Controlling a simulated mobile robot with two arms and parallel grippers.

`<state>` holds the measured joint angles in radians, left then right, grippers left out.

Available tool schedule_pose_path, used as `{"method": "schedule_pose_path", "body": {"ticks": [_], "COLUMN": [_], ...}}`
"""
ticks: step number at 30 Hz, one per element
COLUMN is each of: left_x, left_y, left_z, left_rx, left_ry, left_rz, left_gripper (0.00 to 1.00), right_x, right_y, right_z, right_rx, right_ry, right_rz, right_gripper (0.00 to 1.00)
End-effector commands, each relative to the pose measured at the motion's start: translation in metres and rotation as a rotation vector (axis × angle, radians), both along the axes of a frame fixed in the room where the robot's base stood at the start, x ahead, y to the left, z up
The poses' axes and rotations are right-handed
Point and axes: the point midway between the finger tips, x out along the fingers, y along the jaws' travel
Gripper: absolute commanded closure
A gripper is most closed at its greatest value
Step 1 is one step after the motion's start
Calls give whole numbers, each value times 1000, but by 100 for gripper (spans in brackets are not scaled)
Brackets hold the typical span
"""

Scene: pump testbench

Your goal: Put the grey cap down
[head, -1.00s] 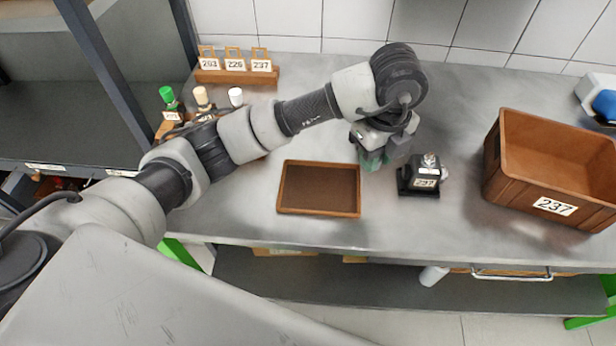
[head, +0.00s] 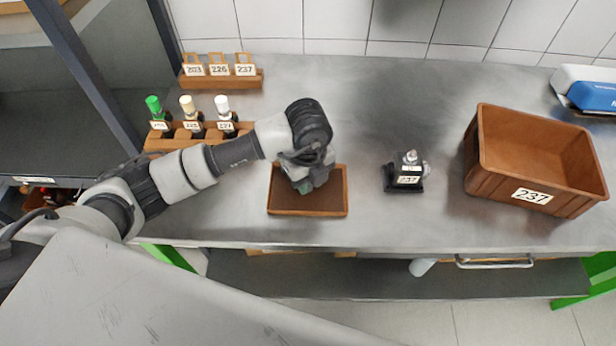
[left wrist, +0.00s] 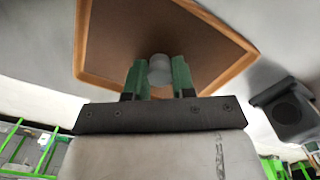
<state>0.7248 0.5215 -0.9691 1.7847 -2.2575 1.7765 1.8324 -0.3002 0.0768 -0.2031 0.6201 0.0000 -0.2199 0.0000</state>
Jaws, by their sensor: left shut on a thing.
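The grey cap (left wrist: 159,72) is between the green fingertips of my left gripper (left wrist: 158,80) in the left wrist view. The gripper is shut on it. In the head view my left gripper (head: 308,184) is over the brown wooden tray (head: 308,211), and the cap is hidden there behind the gripper. The tray's brown floor and wooden rim (left wrist: 85,40) also show behind the cap in the left wrist view. I cannot tell whether the cap touches the tray floor. My right gripper is not in view.
A small pump unit labelled 237 (head: 405,172) stands right of the tray. A brown crate labelled 237 (head: 530,170) stands further right. A wooden rack with several bottles (head: 190,138) and a tag holder (head: 220,78) are at the left. Bare metal bench lies between tray and pump.

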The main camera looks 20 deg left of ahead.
Motion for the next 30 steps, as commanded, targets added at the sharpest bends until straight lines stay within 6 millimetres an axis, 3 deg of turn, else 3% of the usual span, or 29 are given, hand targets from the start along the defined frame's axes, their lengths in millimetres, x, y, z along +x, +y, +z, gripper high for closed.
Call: {"method": "schedule_pose_path", "body": {"ticks": [8, 9, 13, 24, 30], "left_x": [0, 0, 0, 0, 1], "left_y": [0, 0, 0, 0, -1], "left_z": [-5, -3, -3, 4, 38], "left_rx": [0, 0, -1, -1, -2], "left_ry": [0, 0, 1, -2, -6], "left_rz": [0, 0, 0, 0, -1], "left_gripper": [97, 69, 50, 50, 50], "right_x": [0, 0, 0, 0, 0], "right_y": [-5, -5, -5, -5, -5], "right_z": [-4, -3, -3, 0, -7], "right_rx": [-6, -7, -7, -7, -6], "right_ry": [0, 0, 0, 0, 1], "right_rz": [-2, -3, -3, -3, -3], "right_gripper": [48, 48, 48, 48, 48]}}
